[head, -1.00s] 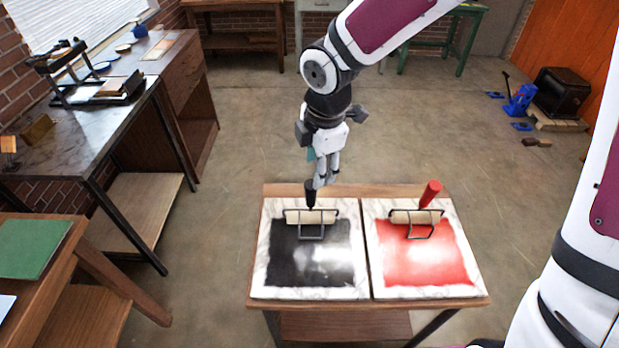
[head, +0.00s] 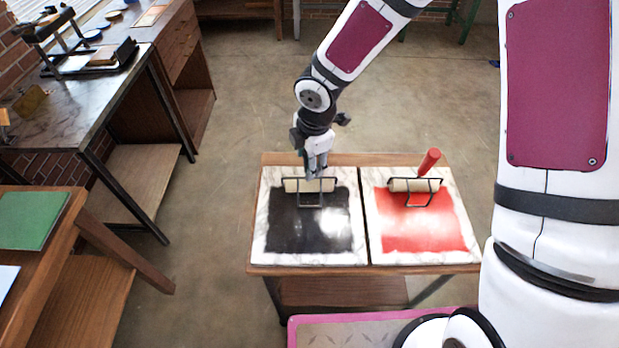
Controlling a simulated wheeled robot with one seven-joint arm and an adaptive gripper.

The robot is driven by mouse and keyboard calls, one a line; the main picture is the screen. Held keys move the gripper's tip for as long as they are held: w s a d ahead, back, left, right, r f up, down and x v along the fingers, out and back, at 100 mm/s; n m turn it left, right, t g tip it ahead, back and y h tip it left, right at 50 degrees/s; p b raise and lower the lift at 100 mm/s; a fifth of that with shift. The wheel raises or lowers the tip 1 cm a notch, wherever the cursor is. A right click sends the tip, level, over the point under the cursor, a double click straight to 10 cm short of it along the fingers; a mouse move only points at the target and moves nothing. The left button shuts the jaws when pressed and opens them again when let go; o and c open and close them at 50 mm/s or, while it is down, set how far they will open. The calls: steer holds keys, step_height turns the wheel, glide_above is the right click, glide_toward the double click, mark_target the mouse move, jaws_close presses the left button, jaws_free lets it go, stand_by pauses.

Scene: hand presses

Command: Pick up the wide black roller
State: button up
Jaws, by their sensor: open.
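The wide black roller (head: 291,185) lies at the back of the left slab (head: 259,236), above its black ink patch. Its pale cylinder and dark wire frame show; its black handle is hidden by my gripper. My gripper (head: 316,174) is open and points down at the handle end of this roller, overlapping it in the head view. Whether the fingers straddle or touch the handle cannot be told. A second roller with a red handle (head: 429,161) lies on the right slab (head: 470,240), above a red ink patch.
Both slabs rest on a small wooden table (head: 380,160). A dark workbench (head: 80,110) with a hand press (head: 85,60) stands at the left. A wooden table with a green sheet (head: 32,219) is at front left. Open floor (head: 440,100) lies behind the small table.

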steer(key=shift+w+a+f, duration=0.1)
steer(key=shift+w+f, duration=0.05)
steer(key=shift+f, duration=0.5)
steer(key=shift+w+f, duration=0.1)
steer(key=shift+f, duration=0.55)
steer(key=shift+c, duration=0.6)
jaws_close()
